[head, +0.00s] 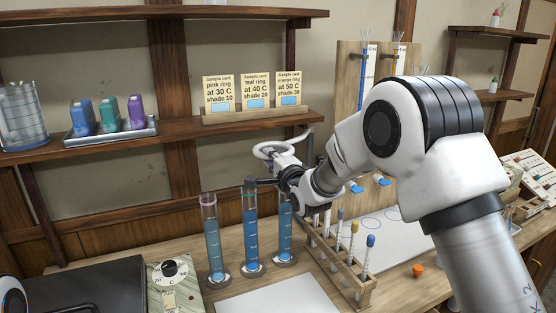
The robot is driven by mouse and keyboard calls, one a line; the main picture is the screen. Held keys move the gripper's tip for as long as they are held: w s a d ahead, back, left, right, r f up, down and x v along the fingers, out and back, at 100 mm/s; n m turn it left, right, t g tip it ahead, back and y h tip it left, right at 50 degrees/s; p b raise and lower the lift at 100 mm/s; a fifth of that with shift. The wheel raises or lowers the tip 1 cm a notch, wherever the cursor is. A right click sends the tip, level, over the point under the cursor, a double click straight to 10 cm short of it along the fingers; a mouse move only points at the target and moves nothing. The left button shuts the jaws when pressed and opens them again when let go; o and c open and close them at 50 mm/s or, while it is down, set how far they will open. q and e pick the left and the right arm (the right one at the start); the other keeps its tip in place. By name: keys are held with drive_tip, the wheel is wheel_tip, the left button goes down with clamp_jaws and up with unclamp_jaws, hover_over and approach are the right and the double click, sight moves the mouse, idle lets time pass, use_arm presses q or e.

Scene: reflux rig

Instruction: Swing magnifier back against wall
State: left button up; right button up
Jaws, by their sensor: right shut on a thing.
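The magnifier (258,153), a white ring on a grey jointed arm, stands out from the wall below the lower shelf, above and behind the tall cylinders. My right gripper (262,182) reaches in from the right, just below the ring. It is shut on part of the magnifier; the exact contact is small and partly hidden by my wrist. Much of the magnifier's arm and wall mount is hidden behind my right arm. My left gripper is not in view.
Three tall cylinders of blue liquid (213,245) stand close under my right gripper. A wooden tube rack (340,275) is below my right forearm. Sample cards (254,92) stand on the lower shelf (180,135). A white sheet (285,298) lies flat in front.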

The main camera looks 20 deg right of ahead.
drive_tip(key=shift+f, duration=0.4)
drive_tip(key=shift+w+a+r, duration=0.1)
drive_tip(key=shift+w+a, duration=0.2)
drive_tip(key=shift+a, duration=0.05)
drive_tip(key=w+a, duration=0.1)
drive_tip(key=w, duration=0.1)
drive_tip(key=w+a+p, duration=0.1)
drive_tip(key=w+a, duration=0.1)
drive_tip(key=shift+w, duration=0.1)
drive_tip(key=shift+w+a+p, duration=0.2)
drive_tip(key=shift+w+a, duration=0.2)
drive_tip(key=shift+w, duration=0.5)
drive_tip(key=shift+w+a+p, duration=0.15)
drive_tip(key=shift+w+a, duration=0.25)
drive_tip(key=shift+w, duration=0.5)
drive_tip(key=shift+w+a+p, duration=0.2)
drive_tip(key=shift+w+a, duration=0.2)
drive_tip(key=shift+w, duration=0.5)
